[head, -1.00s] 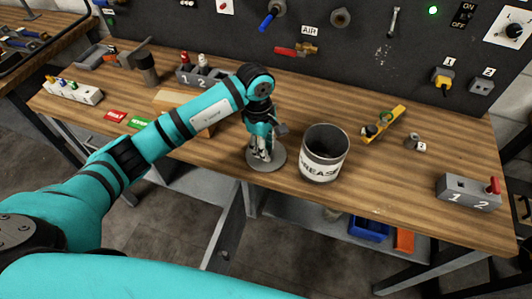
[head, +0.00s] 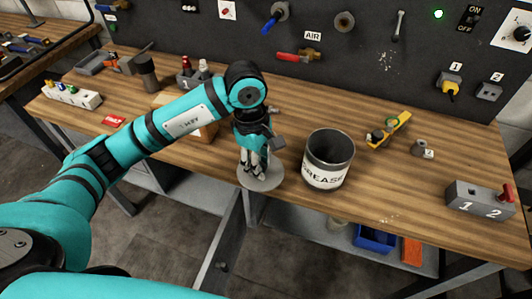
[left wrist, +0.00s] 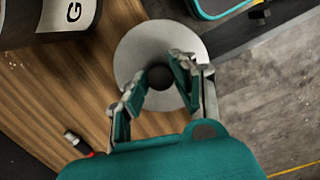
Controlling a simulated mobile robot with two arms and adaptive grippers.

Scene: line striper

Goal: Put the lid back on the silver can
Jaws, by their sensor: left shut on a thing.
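The lid, a round grey disc (head: 262,183) with a dark knob (left wrist: 160,77), is held by my left gripper (head: 253,172), whose fingers point down and are shut around the knob. It overlaps the table's front edge in the head view and hangs beside the can, to its left, apart from it. The silver can (head: 328,165), marked GREASE, stands upright and open-topped on the workbench. Part of the can (left wrist: 55,15) shows at the top left of the left wrist view. My right gripper is not in view.
The wooden workbench (head: 385,195) is clear around the can. A yellow tool (head: 390,130) and a small numbered part (head: 423,149) lie to its right. A grey box marked 1 2 (head: 480,199) stands at the right edge. A dark tool panel (head: 235,35) rises behind.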

